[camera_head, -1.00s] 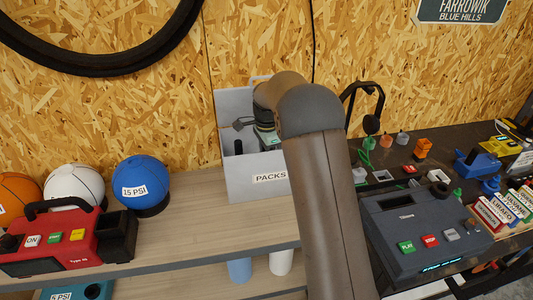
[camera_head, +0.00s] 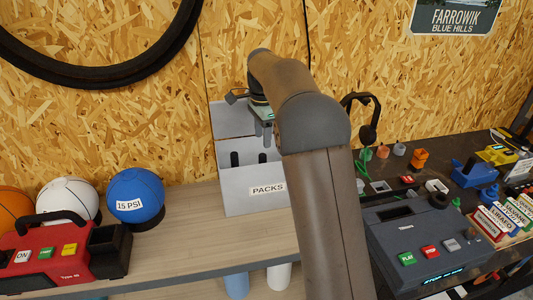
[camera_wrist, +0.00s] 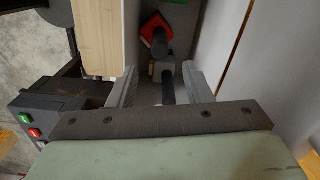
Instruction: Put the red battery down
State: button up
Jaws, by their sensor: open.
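The grey bin labelled PACKS (camera_head: 228,190) stands at the back of the plank bench, against the board wall. My gripper (camera_head: 263,140) is above the bin, fingers pointing down, open and empty. In the wrist view its two grey fingers (camera_wrist: 160,70) are spread apart. A red block, which appears to be the red battery (camera_wrist: 152,25), lies in the bin beyond the fingers, with a dark post over part of it. Dark posts (camera_head: 235,159) also stand up inside the bin in the head view; which one belongs to the red battery is unclear there.
A red device (camera_head: 62,252) and several balls, one blue (camera_head: 136,194), are left of the bin. A grey console with buttons (camera_head: 413,240) is to the right. The bench between red device and bin is clear (camera_head: 185,228).

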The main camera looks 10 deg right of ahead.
jog(key=shift+s+r, duration=0.35)
jog(key=shift+s, duration=0.05)
jog(key=s+f+n, duration=0.3)
jog(key=s+n, duration=0.5)
jog(key=s, duration=1.1)
jog(key=s+f+n, duration=0.4)
jog(key=s+n, duration=0.3)
jog(key=s, duration=1.2)
jog(key=shift+n+t, duration=0.4)
